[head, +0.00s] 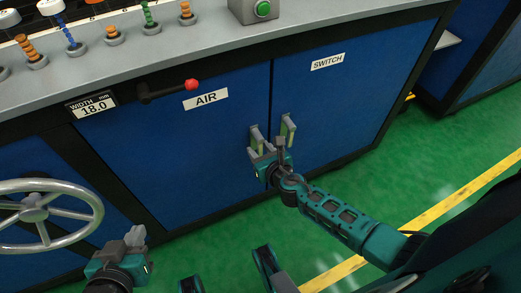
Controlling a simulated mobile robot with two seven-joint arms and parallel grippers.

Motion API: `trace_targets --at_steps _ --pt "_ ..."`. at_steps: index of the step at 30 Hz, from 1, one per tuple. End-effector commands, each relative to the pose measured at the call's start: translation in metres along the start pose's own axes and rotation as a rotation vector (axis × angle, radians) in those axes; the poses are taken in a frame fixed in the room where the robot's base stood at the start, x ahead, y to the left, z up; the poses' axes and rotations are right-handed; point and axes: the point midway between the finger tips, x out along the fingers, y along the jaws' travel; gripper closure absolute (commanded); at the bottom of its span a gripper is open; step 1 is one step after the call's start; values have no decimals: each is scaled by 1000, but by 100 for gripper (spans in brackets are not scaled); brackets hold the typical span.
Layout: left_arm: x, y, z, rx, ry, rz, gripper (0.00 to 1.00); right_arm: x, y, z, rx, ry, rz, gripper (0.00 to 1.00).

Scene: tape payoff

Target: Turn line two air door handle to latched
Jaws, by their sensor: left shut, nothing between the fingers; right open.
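The blue air door (190,140) carries the label AIR (205,99). A small grey upright handle (256,135) is near its right edge, by the seam with the switch door (345,95). A similar handle (288,128) stands just right of the seam. My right gripper (268,153) is open at the lower end of the air door handle. Its fingers overlap the handle in the picture, and I cannot tell whether they touch it. My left gripper (134,236) is shut and empty at the lower left, well away from the handles.
A black lever with a red knob (191,85) projects above the air door. A width display (92,105) and a metal handwheel (38,215) are at the left. The grey worktop (180,42) overhangs the doors. Green floor (225,240) is clear before the cabinet.

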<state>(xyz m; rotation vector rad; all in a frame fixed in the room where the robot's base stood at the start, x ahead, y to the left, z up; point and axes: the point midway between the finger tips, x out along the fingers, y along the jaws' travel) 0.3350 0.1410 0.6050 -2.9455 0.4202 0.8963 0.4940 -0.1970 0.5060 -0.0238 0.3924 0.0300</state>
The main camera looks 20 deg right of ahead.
Motion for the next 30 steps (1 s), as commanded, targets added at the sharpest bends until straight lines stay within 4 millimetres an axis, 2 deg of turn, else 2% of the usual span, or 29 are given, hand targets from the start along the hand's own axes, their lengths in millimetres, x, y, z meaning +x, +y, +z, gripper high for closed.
trace_targets --at_steps 5,8,13,21,25,30 --pt "-2 1 -3 0 1 1 100 -7 0 1 1 0 1 57" --pt "-5 1 -8 0 4 -1 100 -22 0 2 -1 2 1 57" --pt "-11 0 -14 1 8 -7 100 -59 0 2 -1 3 2 57" --pt "-14 -6 -8 6 -5 -18 100 -110 0 1 0 2 1 57" --pt "-16 -6 -8 9 -7 -18 100 -124 0 0 -1 1 0 57" --pt "-16 -7 -8 11 -8 -18 100 -129 0 0 0 0 0 57"
